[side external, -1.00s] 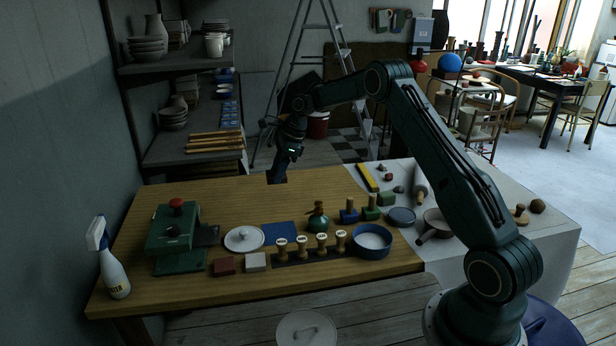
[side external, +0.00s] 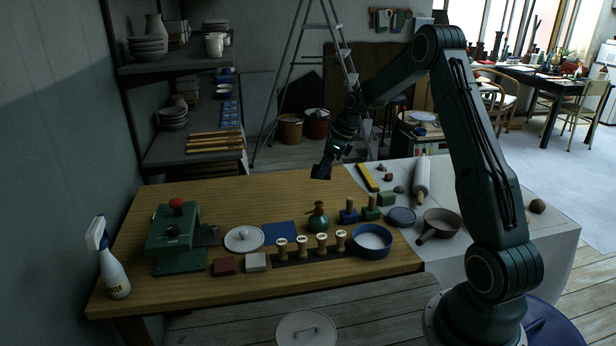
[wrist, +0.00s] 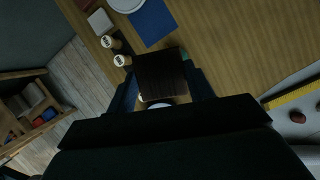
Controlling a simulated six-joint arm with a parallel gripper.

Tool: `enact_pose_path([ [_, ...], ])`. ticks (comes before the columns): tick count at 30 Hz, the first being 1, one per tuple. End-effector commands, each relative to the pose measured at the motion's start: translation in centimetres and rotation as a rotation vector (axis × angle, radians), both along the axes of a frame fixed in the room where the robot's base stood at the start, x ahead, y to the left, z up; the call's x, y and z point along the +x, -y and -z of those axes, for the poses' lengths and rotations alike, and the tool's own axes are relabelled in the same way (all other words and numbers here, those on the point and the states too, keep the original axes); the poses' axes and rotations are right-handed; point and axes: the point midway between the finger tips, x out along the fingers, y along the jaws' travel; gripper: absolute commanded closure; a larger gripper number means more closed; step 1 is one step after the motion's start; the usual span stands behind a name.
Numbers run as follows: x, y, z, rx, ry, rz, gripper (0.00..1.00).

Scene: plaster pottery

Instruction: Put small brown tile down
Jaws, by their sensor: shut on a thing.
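My gripper (wrist: 165,86) is shut on a dark brown, square, flat tile (wrist: 154,75), seen in the wrist view between the two fingers. In the side external view my gripper (side external: 321,172) hangs in the air above the back right part of the wooden table (side external: 180,292). There the held piece is dark and hard to tell from the fingertips. A reddish-brown block (side external: 224,266) lies on the table's front left part, beside a pale block (side external: 255,262). Both are well apart from my gripper.
A green press (side external: 174,240), a white lidded dish (side external: 243,239), a blue mat (side external: 280,233), a green bottle (side external: 318,219), several stamps (side external: 302,246) and a blue bowl (side external: 372,241) occupy the front. A yellow bar (side external: 367,178) lies at right. The table's back left is clear.

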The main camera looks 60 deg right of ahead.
Motion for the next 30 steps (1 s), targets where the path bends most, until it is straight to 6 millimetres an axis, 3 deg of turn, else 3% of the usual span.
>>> enact_pose_path([
  [9, -7.9, 2.0, -0.4, -0.004, -0.003, 0.206, 0.73],
  [18, -14.5, 2.2, -0.2, -0.016, -0.013, 0.364, 0.73],
  [24, -16.6, 2.1, -0.1, -0.021, -0.017, 0.415, 0.73],
  [30, -16.9, 2.0, -0.1, -0.023, -0.018, 0.424, 0.73],
])
